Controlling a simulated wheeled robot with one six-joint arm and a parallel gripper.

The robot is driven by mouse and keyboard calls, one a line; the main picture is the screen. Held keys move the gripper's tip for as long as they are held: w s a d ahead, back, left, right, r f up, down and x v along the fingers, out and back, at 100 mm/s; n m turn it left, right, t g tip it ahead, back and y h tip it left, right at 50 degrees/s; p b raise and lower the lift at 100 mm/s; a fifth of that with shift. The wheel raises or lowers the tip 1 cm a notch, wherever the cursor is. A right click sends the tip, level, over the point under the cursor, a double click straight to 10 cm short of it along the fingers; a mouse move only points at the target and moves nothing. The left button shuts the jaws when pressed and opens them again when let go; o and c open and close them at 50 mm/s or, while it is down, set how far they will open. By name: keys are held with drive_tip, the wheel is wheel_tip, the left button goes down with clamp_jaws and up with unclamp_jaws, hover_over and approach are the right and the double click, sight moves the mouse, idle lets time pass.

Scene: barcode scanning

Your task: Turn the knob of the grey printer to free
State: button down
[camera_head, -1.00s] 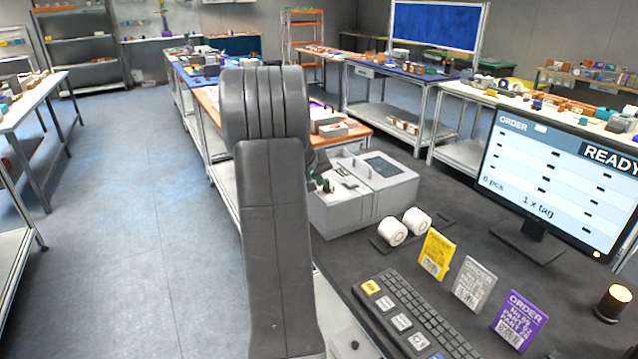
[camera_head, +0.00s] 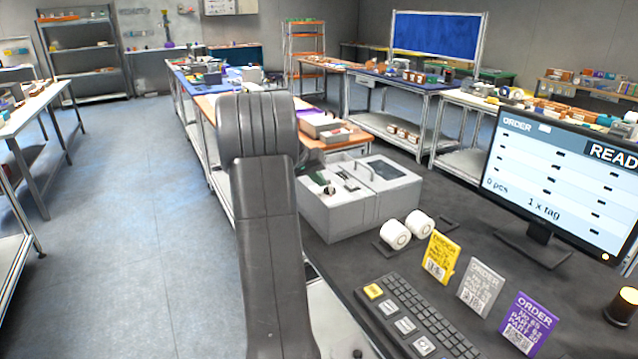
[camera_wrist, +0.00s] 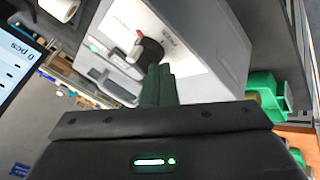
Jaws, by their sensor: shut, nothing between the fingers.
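The grey printer (camera_head: 345,216) stands on the dark desk, right of my arm in the head view. In the wrist view its grey body (camera_wrist: 215,62) fills the upper middle. Its round black knob (camera_wrist: 150,51) has a red mark (camera_wrist: 138,38) at the upper left edge. Small lettering sits around the knob, too small to read surely. My gripper (camera_wrist: 158,72) has its green fingers shut and empty, with tips just below the knob in the picture. I cannot tell whether they touch it. In the head view my arm hides much of the gripper.
Two white label rolls (camera_head: 395,235) stand in front of the printer. A keyboard (camera_head: 425,318), yellow (camera_head: 440,257), grey and purple order cards, and a monitor (camera_head: 560,185) are to the right. A green object (camera_wrist: 263,95) lies right of the printer in the wrist view.

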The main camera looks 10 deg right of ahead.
drive_tip(key=m+g+p, duration=0.1)
drive_tip(key=m, duration=0.1)
drive_tip(key=w+m+g, duration=0.1)
drive_tip(key=shift+d+m+h+p, duration=0.15)
drive_tip(key=shift+m+h+p, duration=0.2)
drive_tip(key=shift+m+h, duration=0.05)
drive_tip(key=shift+w+d+m+g+p, duration=0.25)
drive_tip(key=shift+m+g+p, duration=0.4)
drive_tip(key=shift+m, duration=0.25)
drive_tip(key=shift+w+d+m+g+p, duration=0.1)
drive_tip(key=shift+w+m+g+p, duration=0.1)
drive_tip(key=shift+m+g+p, duration=0.55)
drive_tip(key=shift+w+d, duration=0.1)
drive_tip(key=shift+d, duration=0.05)
drive_tip(key=shift+w, duration=0.15)
